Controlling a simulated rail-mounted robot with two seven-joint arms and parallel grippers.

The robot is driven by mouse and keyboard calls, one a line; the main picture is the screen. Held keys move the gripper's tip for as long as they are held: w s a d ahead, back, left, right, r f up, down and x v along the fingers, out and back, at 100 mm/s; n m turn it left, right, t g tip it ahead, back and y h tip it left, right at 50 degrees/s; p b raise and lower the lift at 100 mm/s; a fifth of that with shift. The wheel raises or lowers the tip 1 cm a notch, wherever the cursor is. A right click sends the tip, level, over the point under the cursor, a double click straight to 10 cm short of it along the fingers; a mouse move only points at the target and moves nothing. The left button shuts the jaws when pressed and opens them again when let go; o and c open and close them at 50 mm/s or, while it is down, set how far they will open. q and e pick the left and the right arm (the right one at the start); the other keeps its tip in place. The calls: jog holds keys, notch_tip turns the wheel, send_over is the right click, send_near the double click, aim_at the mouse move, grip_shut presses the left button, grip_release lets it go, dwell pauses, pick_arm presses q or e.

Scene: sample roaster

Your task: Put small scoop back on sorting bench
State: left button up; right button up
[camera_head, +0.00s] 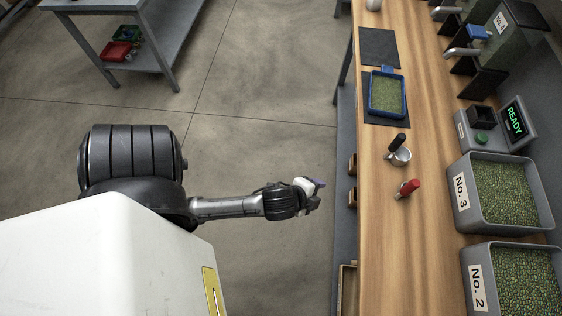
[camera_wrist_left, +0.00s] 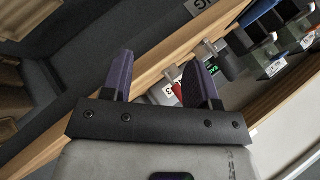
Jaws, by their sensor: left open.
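A metal cup-shaped scoop with a black handle (camera_head: 399,155) stands on the wooden bench (camera_head: 385,255). Just below it in the head view is a smaller tool with a red handle (camera_head: 408,188); I cannot tell for sure which of the two is the small scoop. My left gripper (camera_head: 316,187) is in the air left of the bench edge, open and empty, apart from both tools. In the left wrist view its two purple fingers (camera_wrist_left: 162,78) are spread, with a red handle (camera_wrist_left: 178,88) seen beyond them. My right gripper is not in view.
A blue tray of green beans (camera_head: 402,94) lies on a dark mat. A scale with a READY display (camera_head: 514,121) and bean bins No. 3 (camera_head: 461,194) and No. 2 (camera_head: 478,289) line the bench's right side. The bench's near left part is clear. A grey table (camera_head: 160,48) stands far left.

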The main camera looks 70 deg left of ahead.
pick_arm(q)
jog(key=s+d+n+g+h, duration=0.2)
jog(key=s+d+n+g, duration=0.2)
jog(key=s+n, duration=0.3)
jog(key=s+g, duration=0.1)
jog(key=s, duration=0.3)
jog(key=shift+s+n+g+h, duration=0.25)
jog(key=shift+n+g+h, duration=0.05)
jog(key=shift+n+g, duration=0.1)
jog(key=shift+r, duration=0.15)
notch_tip(320, 180, up, 28)
jog(key=p, duration=2.8)
jog(key=shift+r, duration=0.15)
